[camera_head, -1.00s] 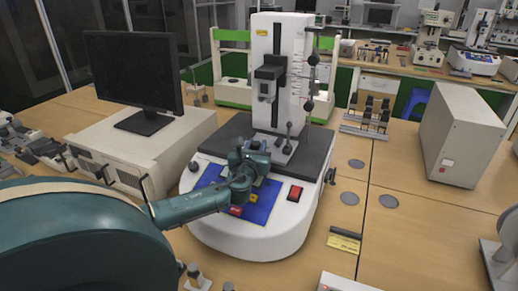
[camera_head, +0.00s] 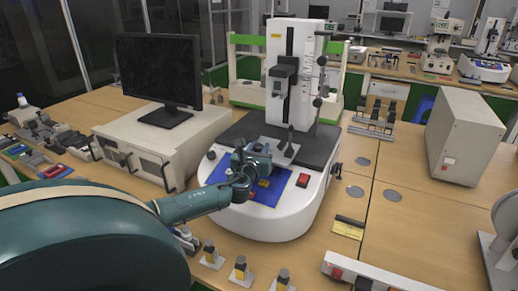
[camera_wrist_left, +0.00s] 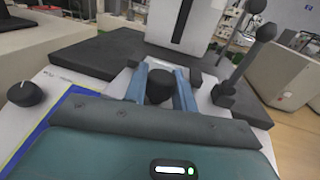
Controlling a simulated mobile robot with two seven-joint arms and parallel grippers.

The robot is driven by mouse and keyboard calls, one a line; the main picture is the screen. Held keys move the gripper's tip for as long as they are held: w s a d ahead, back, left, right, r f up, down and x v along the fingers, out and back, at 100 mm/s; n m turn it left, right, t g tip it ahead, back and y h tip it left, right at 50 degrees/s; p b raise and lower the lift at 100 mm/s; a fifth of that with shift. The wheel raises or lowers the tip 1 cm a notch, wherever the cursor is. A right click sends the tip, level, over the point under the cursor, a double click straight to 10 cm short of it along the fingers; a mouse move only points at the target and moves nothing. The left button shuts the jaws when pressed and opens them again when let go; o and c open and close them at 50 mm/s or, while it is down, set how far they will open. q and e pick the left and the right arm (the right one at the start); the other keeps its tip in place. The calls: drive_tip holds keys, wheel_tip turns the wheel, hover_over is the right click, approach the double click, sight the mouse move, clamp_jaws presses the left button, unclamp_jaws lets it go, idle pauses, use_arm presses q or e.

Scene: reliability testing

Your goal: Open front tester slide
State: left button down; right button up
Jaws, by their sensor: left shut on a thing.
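The tester (camera_head: 285,220) is a white machine with a rounded front base, a dark grey top plate and a tall white column (camera_head: 308,70). A blue panel with buttons lies on its front. My left gripper (camera_head: 264,150) reaches over this panel to the foot of the column. In the left wrist view its two blue fingers (camera_wrist_left: 160,88) are shut on a black round knob (camera_wrist_left: 160,86), on the light front slide plate (camera_wrist_left: 203,95). The plate also shows in the head view (camera_head: 288,152). My gripper and arm hide part of the panel. My right gripper is out of view.
A monitor (camera_head: 158,72) on a beige case (camera_head: 150,150) stands left of the tester. A grey box (camera_head: 465,140) stands at the right. Small weights (camera_head: 240,268) sit along the front edge. The tabletop right of the tester is mostly clear.

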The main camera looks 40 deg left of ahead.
use_arm(q)
drive_tip(key=shift+w, duration=0.1)
drive_tip(key=c, duration=1.3)
unclamp_jaws()
drive_tip(key=shift+o, duration=0.8)
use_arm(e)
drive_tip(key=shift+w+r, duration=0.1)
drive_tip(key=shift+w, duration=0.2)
use_arm(q)
drive_tip(key=v, duration=1.2)
drive_tip(key=shift+s+d+r, duration=0.1)
drive_tip(key=shift+s+d, duration=0.15)
drive_tip(key=shift+s, duration=0.3)
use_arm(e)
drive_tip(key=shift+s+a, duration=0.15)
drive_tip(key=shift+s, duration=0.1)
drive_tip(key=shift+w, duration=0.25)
